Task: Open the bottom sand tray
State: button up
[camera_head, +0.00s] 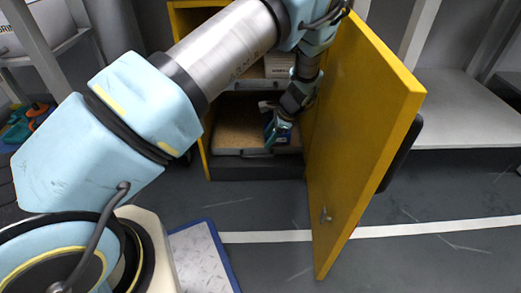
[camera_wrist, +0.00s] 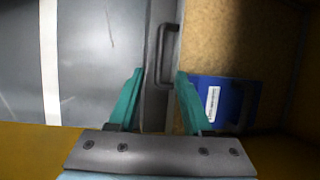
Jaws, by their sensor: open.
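The bottom sand tray (camera_head: 231,126) sits low inside the yellow cabinet, filled with brown sand. Its front edge lies level with or near the cabinet's front; I cannot tell exactly. In the wrist view the sand tray (camera_wrist: 235,35) shows on the right, with a dark bar handle (camera_wrist: 163,55) on its grey front. My gripper (camera_wrist: 161,74) is open, its two green fingers on either side of the lower end of the handle. I cannot tell whether they touch it. In the head view my gripper (camera_head: 273,136) points down at the tray front. A blue pouch cell (camera_wrist: 238,103) with a white label lies on the sand.
The yellow cabinet door (camera_head: 365,110) stands open just right of my gripper. An upper tray (camera_head: 235,83) with a white box (camera_head: 278,66) is above the sand tray. The grey floor (camera_head: 260,210) in front is clear. A grey shelf (camera_head: 455,100) stands at the right.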

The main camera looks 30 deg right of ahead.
aim_at(255, 156)
jog(key=b+x, duration=0.4)
jog(key=x, duration=0.6)
jog(key=shift+w+a+f, duration=0.1)
jog(key=shift+f, duration=0.15)
jog(key=shift+c, duration=0.4)
grip_shut()
dwell(0.6)
